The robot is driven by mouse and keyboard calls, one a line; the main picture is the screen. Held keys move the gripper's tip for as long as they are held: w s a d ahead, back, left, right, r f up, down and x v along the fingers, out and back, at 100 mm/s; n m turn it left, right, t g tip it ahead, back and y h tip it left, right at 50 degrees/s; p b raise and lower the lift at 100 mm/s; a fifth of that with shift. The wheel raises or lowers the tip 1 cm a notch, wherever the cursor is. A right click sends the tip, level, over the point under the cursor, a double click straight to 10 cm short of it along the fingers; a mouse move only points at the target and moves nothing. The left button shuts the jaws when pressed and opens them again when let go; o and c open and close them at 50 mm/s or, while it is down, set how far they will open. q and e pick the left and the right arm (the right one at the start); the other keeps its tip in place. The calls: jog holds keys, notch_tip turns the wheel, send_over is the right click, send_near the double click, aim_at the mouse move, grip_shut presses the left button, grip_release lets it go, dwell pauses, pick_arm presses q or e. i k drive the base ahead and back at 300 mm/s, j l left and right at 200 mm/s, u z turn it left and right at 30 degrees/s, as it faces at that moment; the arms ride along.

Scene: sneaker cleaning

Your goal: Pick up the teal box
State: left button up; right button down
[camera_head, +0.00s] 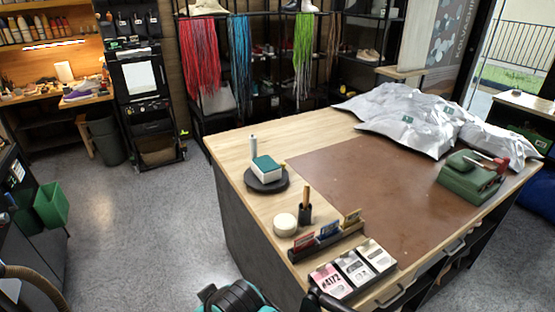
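A small box with a teal top and white sides (266,168) sits on a dark round stand (284,184) near the left edge of the workbench. It lies flat and nothing touches it from above. Neither of my grippers can be made out. Only black and teal parts, which look like mine, show at the bottom edge, well in front of the box.
The wooden workbench (232,142) has a brown mat (375,180). Near the box stand a slim upright bottle (253,145), a white round container (285,224) and a dark holder (305,214). Silver bags (400,115) and a green case (468,180) lie farther right.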

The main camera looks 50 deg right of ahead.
aim_at(265, 168)
jog(key=i+z, duration=0.2)
jog(key=z, duration=0.2)
jog(key=i+z, duration=0.2)
jog(key=z, duration=0.25)
jog(key=i+j+z, duration=0.15)
jog(key=z, duration=0.25)
jog(key=i+j+z, duration=0.2)
jog(key=z, duration=0.25)
jog(key=i+j+z, duration=0.15)
jog(key=z, duration=0.25)
jog(key=i+j+z, duration=0.1)
jog(key=j+z, duration=0.35)
jog(key=l, duration=0.1)
